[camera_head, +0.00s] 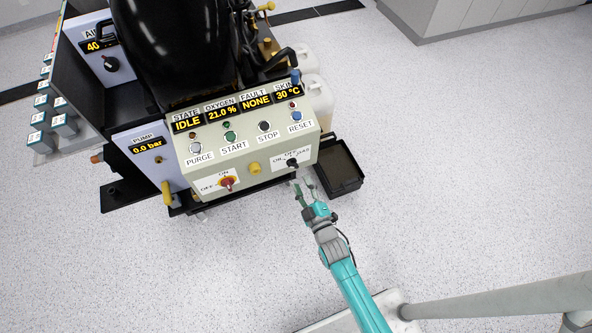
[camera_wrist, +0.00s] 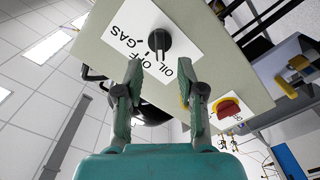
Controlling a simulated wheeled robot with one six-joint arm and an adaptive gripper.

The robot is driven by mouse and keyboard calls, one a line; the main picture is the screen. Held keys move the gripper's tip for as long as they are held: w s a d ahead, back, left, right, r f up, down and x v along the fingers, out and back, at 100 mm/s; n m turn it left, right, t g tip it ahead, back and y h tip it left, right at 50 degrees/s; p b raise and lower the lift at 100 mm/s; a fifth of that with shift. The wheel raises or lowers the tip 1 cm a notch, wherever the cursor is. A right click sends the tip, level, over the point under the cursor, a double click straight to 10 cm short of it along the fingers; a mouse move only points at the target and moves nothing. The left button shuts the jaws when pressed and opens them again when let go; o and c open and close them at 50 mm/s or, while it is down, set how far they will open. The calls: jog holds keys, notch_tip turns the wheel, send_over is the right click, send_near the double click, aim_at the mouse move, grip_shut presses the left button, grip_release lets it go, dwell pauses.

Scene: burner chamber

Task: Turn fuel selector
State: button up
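The fuel selector is a black rotary knob (camera_head: 292,163) on a white label plate at the lower right of the control panel. In the wrist view the knob (camera_wrist: 159,41) stands on its plate, marked OIL, OFF and GAS, just beyond the fingertips. My gripper (camera_head: 303,184) is in front of the panel, just below the knob. In the wrist view my gripper (camera_wrist: 160,80) has its two fingers apart with nothing between them. The knob lies ahead of the gap and appears apart from both fingers.
The display reads IDLE. A black tray (camera_head: 340,170) lies on the floor right of the panel. The floor in front is clear.

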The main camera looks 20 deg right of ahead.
aim_at(295, 168)
jog(key=shift+w, duration=3.1)
grip_shut()
